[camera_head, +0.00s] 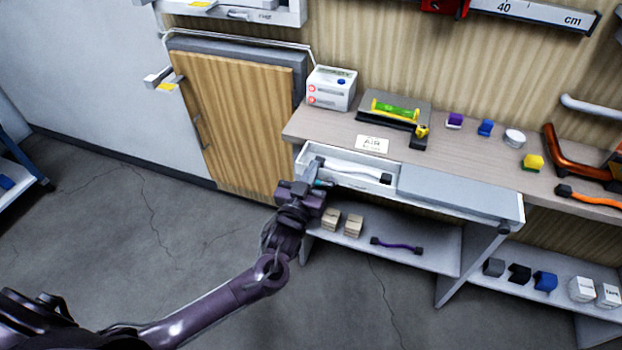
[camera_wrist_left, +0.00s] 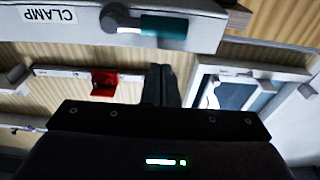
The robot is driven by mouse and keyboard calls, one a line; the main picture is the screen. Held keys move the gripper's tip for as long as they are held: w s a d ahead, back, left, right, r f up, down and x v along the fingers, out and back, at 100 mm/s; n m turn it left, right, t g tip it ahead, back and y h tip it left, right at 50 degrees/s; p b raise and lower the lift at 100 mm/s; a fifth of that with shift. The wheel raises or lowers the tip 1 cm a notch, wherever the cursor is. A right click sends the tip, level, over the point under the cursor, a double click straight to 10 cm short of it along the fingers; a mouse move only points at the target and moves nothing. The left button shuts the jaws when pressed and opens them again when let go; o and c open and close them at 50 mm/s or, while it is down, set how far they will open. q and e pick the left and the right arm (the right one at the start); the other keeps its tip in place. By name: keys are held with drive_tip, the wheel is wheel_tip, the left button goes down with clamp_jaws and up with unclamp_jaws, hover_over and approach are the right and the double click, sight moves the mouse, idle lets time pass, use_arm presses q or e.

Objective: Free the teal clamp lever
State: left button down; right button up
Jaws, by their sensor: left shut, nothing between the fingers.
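The teal clamp lever (camera_wrist_left: 163,26) shows at the top of the left wrist view, beside a grey pivot (camera_wrist_left: 115,17) on a pale panel marked CLAMP (camera_wrist_left: 60,15). In the head view only a small bit of the teal lever (camera_head: 322,183) shows next to my gripper. My left gripper (camera_head: 314,170) is at the front left of the open drawer. Its fingers (camera_wrist_left: 160,72) are shut and empty, just below the lever in the left wrist view. I cannot tell whether they touch it. My right gripper is not in view.
The drawer (camera_head: 345,180) holds a white handle-like piece (camera_head: 355,172). The bench top (camera_head: 470,150) above carries a yellow-green level (camera_head: 395,110) and a white box (camera_head: 331,88). A lower shelf (camera_head: 400,240) holds tan boxes and a purple handle. The floor at left is clear.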

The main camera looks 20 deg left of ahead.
use_arm(q)
drive_tip(key=shift+s+f, duration=0.25)
drive_tip(key=shift+f, duration=0.5)
drive_tip(key=shift+s+f, duration=0.2)
drive_tip(key=shift+f, duration=0.5)
drive_tip(key=shift+a+f+n, duration=0.1)
drive_tip(key=shift+f+n, duration=0.1)
drive_tip(key=shift+n, duration=0.2)
